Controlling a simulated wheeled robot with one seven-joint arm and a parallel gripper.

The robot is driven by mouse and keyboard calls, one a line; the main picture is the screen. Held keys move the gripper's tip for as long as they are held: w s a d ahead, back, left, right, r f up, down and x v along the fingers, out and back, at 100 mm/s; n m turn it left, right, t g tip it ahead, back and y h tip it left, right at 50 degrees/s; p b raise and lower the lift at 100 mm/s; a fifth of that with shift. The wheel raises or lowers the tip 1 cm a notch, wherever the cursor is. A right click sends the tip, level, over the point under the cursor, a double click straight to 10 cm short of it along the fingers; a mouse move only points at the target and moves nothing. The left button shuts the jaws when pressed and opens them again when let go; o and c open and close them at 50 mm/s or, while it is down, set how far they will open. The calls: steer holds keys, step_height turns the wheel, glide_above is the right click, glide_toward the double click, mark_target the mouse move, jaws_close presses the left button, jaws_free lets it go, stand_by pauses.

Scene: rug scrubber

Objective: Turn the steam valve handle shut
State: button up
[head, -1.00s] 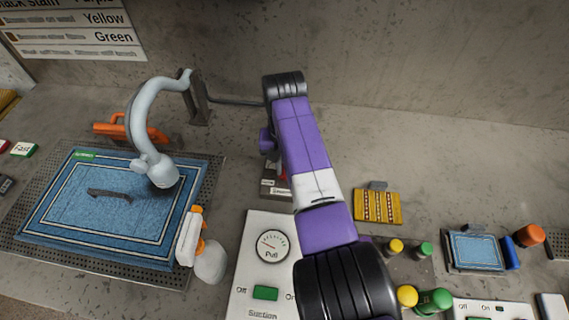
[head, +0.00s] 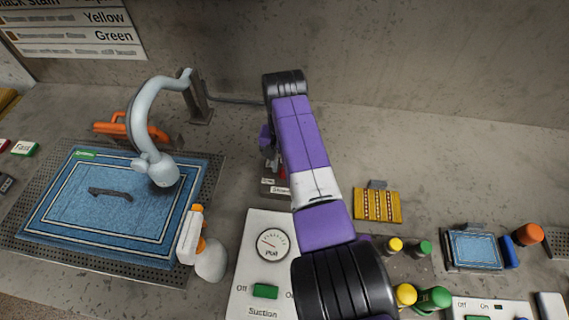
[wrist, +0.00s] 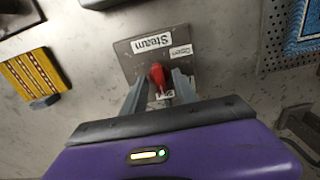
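The steam valve has a red handle (wrist: 157,77) on a grey plate (wrist: 128,58) marked "Steam" in the wrist view. An "Open" label (wrist: 181,51) sits on the plate's right side. Another label at the lower edge is partly hidden by my gripper. My gripper (wrist: 158,82) is open, with one grey finger on each side of the red handle. A gap shows on the left; I cannot tell whether the right finger touches it. In the head view my arm hides much of the valve, and only a bit of the red handle (head: 282,172) shows.
A blue rug (head: 75,195) lies on a perforated tray at left, below a curved pale nozzle arm (head: 145,105). A spray bottle (head: 208,258) and a suction panel (head: 245,250) stand nearer. A yellow brush-like block (head: 377,205) and several colored-capped bottles are at right.

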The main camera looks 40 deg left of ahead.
steer(key=shift+r+b, duration=0.5)
steer(key=shift+r, duration=3.4)
